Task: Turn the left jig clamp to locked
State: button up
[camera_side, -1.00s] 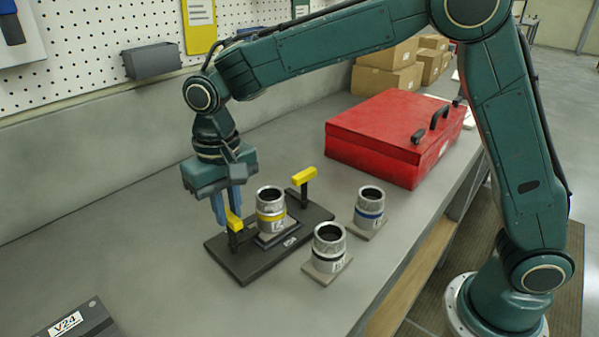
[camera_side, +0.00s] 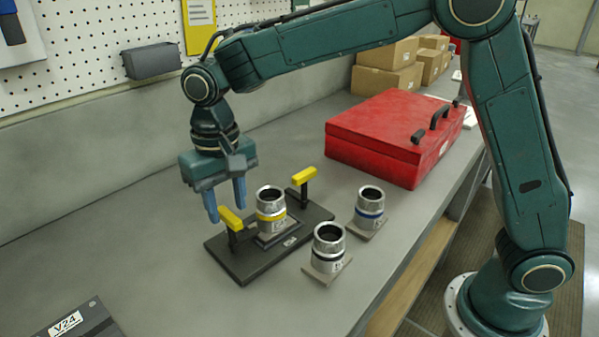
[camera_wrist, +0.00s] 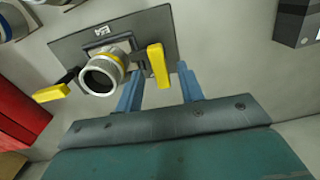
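The left jig clamp has a yellow handle (camera_side: 231,219) on a dark post at the left end of the black jig plate (camera_side: 244,267). The handle also shows in the wrist view (camera_wrist: 158,66), lying roughly crosswise to the plate's long side. A metal cylinder with a yellow band (camera_side: 270,212) stands upright in the plate's middle nest. The right clamp's yellow handle (camera_side: 304,177) is at the plate's far end and points differently.
Two more banded cylinders, one black-banded (camera_side: 328,248) and one blue-banded (camera_side: 370,206), stand on small bases right of the plate. A red toolbox (camera_side: 385,140) is behind them. A dark case marked V24 (camera_side: 75,322) lies front left. The bench left of the plate is clear.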

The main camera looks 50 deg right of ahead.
notch_tip(320, 180, up, 13)
jog(key=shift+f, duration=0.15)
dwell(0.4)
jog(key=s+d+r+t, duration=0.2)
jog(key=s+d+t, duration=0.1)
jog(key=s+d, duration=1)
jog(key=s+d+f+t, duration=0.1)
jog(key=s+d+f, duration=0.2)
jog(key=s, duration=0.3)
jog(key=s+d+f+n+t, duration=0.1)
jog(key=s+d+f, duration=0.3)
jog(key=s+d, duration=0.1)
jog(key=shift+s+f+t, duration=0.15)
jog(key=shift+s+t, duration=0.15)
jog(key=shift+s, duration=0.1)
